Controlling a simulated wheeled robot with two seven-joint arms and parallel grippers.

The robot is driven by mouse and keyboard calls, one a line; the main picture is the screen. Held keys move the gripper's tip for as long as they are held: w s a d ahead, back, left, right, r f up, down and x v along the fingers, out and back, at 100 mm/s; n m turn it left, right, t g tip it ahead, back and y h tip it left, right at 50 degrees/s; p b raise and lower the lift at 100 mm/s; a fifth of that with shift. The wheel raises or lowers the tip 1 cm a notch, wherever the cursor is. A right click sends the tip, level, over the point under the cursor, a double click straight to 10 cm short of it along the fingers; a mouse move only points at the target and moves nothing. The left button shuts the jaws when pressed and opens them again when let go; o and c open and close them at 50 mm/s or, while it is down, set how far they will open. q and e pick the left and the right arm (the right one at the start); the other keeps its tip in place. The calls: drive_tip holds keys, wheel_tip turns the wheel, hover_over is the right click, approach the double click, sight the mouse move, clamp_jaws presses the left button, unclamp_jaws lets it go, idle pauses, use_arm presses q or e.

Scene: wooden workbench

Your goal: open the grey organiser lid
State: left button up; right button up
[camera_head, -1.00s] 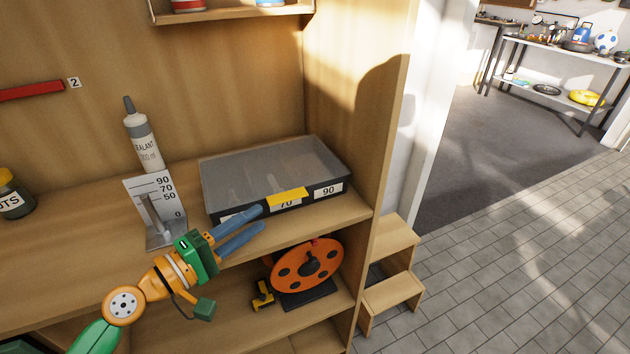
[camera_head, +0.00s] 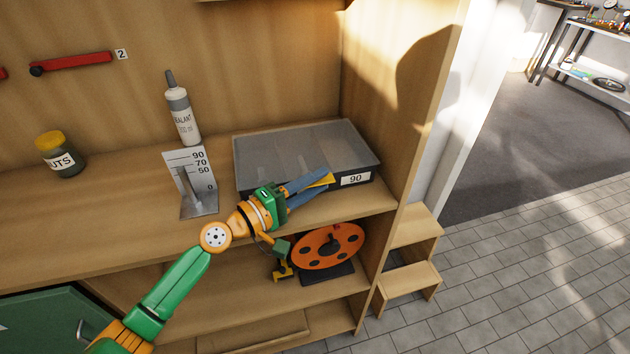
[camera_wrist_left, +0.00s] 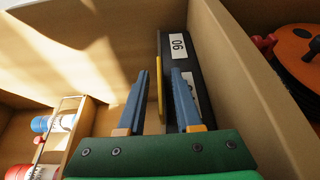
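The organiser (camera_head: 357,180) is a dark low box on the workbench shelf, with a translucent grey lid (camera_head: 300,150) lying shut on it. A yellow tab (camera_head: 325,180) sticks out at its front edge. My left gripper (camera_head: 324,181) is at the front edge with its blue fingers either side of the tab. In the left wrist view the tab (camera_wrist_left: 160,90) stands between the open fingers, with a gap visible on each side. The organiser's front (camera_wrist_left: 177,60) with the 90 label also shows there. The left fingers hide part of the front. My right gripper is not in view.
An orange reel (camera_head: 328,247) sits on the shelf below. A nuts jar (camera_head: 60,155) is further left.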

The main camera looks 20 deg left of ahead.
use_arm(q)
clamp_jaws()
idle(1.2)
